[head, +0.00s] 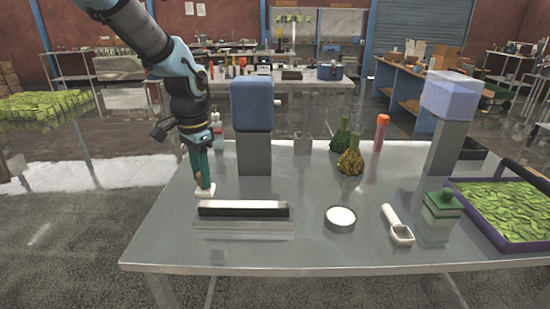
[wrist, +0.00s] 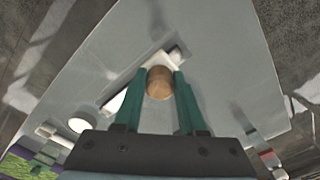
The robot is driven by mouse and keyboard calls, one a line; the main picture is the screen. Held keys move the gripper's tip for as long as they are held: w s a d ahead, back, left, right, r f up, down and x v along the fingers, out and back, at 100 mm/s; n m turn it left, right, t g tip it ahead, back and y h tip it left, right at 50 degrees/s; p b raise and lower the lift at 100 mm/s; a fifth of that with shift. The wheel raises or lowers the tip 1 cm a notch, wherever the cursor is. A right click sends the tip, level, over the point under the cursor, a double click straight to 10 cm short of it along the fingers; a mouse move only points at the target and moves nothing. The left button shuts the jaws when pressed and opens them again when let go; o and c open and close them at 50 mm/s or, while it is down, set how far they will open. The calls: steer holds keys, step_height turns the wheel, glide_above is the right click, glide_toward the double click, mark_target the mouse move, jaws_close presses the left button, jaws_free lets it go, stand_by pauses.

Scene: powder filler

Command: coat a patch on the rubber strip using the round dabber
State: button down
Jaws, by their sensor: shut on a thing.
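My gripper (head: 204,184) is shut on the round dabber, with its green fingers pointing down. The dabber's white pad (head: 205,192) shows below the fingertips. In the wrist view, the dabber's round wooden top (wrist: 159,83) sits between the two fingers. A shallow round dish of white powder (head: 340,217) stands to the right of the strip.
A white scoop (head: 397,226), a green block (head: 443,204) and a purple tray of green leaves (head: 487,219) stand on the right. A blue-topped grey post (head: 252,120) stands behind the strip. Two flasks (head: 350,160) and an orange-capped tube (head: 381,132) are farther back.

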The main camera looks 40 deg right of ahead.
steer(key=shift+r+p, duration=0.4)
steer(key=shift+r, duration=1)
